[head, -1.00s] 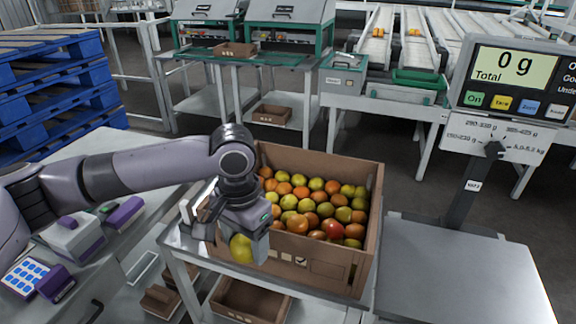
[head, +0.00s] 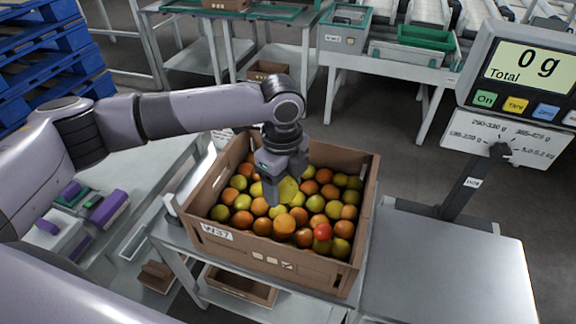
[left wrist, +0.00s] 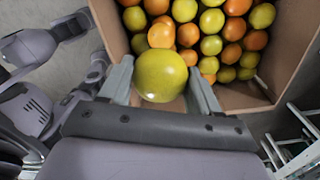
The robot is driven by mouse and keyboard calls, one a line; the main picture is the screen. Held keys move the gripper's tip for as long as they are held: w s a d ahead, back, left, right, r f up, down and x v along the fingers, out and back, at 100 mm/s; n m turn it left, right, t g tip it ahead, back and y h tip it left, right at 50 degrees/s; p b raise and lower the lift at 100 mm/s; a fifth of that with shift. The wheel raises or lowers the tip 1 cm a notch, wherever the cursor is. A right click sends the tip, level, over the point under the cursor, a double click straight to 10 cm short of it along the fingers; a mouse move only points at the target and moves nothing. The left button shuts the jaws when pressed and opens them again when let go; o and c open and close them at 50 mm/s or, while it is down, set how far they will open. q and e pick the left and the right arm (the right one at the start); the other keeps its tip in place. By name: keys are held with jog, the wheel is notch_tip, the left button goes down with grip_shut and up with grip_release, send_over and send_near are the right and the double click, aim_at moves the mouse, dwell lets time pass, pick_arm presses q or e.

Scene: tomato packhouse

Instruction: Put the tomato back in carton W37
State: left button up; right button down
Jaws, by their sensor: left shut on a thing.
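Carton W37 (head: 325,272) is an open brown cardboard box with a "W37" label on its front, standing on a grey stand. It holds many tomatoes in red, orange, yellow and green. My left gripper (head: 279,194) points down over the carton's opening, shut on a yellow-green tomato (head: 288,188). In the left wrist view the held tomato (left wrist: 161,75) sits between the two fingers, with the carton's tomatoes beyond it. I cannot tell whether it touches the tomatoes below. My right gripper is not in view.
A scale with a grey platform (head: 450,260) stands right of the carton, its display (head: 523,66) reading 0 g. A low shelf under the stand holds a small brown box (head: 240,287). Blue pallets (head: 45,60) are at the back left.

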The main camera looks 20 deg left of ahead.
pick_arm(q)
jog(key=shift+w+m, duration=0.15)
jog(key=shift+m, duration=0.15)
jog(key=b, duration=0.6)
send_over(285, 219)
notch_tip(285, 219, down, 4)
jog(key=shift+f, duration=0.2)
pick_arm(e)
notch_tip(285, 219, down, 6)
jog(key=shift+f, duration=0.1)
pick_arm(q)
jog(key=shift+f, duration=0.25)
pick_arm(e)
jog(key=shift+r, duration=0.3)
pick_arm(q)
jog(key=shift+f, duration=1.5)
jog(key=shift+f, duration=0.2)
jog(key=o, duration=0.8)
jog(key=shift+f, duration=0.1)
jog(key=shift+c, duration=1.4)
jog(key=shift+p, duration=0.3)
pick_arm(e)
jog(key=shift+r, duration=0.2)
